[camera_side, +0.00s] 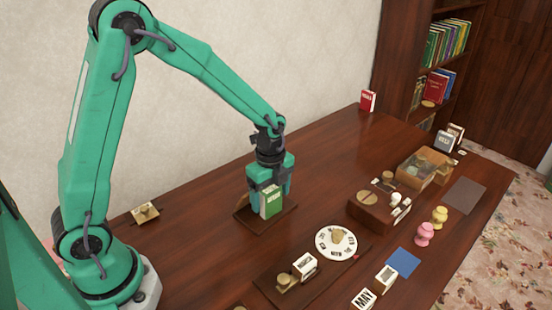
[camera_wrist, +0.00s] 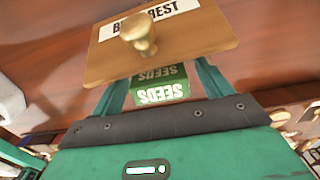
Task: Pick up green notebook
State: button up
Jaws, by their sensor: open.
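The green notebook (camera_side: 271,203) stands upright on a small dark wooden stand (camera_side: 243,216) in the side view. In the wrist view the green notebook (camera_wrist: 161,92) shows the word SEEDS, upside down. My gripper (camera_side: 270,189) points down over the notebook. In the wrist view my gripper (camera_wrist: 160,82) is open, with one finger on each side of the notebook. I cannot tell whether either finger touches it. A wooden plate with a brass knob (camera_wrist: 143,36) and a partly hidden label ending in BEST covers part of the notebook there.
A white dial (camera_side: 323,246) and wooden calendar pieces (camera_side: 304,265) stand to the front right. A dark wooden box (camera_side: 366,215) and pink (camera_side: 424,234) and yellow (camera_side: 440,214) knobs are farther right. A brass-knobbed plate (camera_side: 145,213) lies left. The table behind the stand is clear.

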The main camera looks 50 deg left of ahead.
jog(key=shift+f, duration=0.4)
jog(key=c, duration=1.1)
jog(key=shift+r, duration=0.2)
jog(key=shift+r, duration=0.5)
jog(key=r, duration=0.3)
jog(key=shift+s+d+r, duration=0.15)
jog(key=shift+d, duration=0.15)
jog(key=s+d+r, duration=0.2)
jog(key=d, duration=0.1)
jog(key=s+d+r, duration=0.2)
jog(key=d, duration=0.1)
jog(key=s+d+r, duration=0.2)
jog(key=d, duration=0.1)
jog(key=shift+s+r, duration=0.15)
jog(key=shift+r, duration=0.05)
